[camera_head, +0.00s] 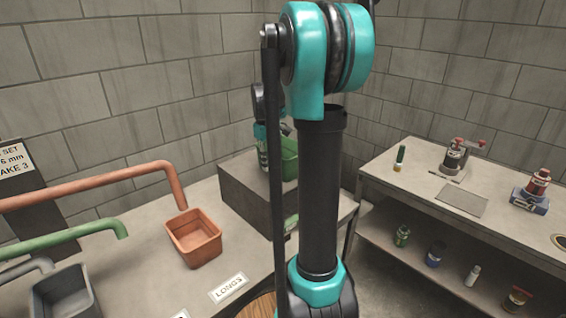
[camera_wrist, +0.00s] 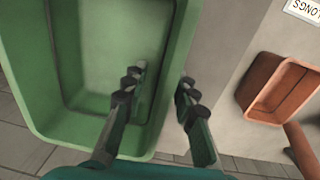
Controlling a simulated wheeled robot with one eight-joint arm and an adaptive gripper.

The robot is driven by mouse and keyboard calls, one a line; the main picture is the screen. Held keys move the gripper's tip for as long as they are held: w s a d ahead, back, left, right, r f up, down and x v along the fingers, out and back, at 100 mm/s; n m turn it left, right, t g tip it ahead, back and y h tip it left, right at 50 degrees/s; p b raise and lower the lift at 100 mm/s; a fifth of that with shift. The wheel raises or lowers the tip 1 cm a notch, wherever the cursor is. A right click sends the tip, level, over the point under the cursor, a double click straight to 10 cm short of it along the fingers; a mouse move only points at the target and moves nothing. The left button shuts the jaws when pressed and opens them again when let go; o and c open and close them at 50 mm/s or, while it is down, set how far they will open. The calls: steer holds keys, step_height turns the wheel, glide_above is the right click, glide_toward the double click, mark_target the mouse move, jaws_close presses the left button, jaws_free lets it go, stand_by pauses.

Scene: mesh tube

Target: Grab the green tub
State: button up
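The green tub (camera_head: 290,158) stands on a grey block at the back in the head view, partly hidden behind my arm. In the wrist view the tub (camera_wrist: 100,60) fills the left side, and I look down into its empty inside. My gripper (camera_wrist: 160,84) is open. Its left finger is over the inside of the tub and its right finger is outside, so the tub's right wall lies between them. A gap shows between the right finger and the wall. I cannot tell how far the fingertips reach below the rim.
An orange tub (camera_head: 194,238) sits below an orange pipe (camera_head: 90,188), left of the grey block (camera_head: 240,200). A grey tub (camera_head: 64,296) and a green pipe (camera_head: 60,238) are at lower left. A side bench (camera_head: 420,180) with small items is at right.

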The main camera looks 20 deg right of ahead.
steer(key=shift+f, duration=0.85)
steer(key=shift+c, duration=0.3)
jaws_close()
steer(key=shift+r, duration=0.15)
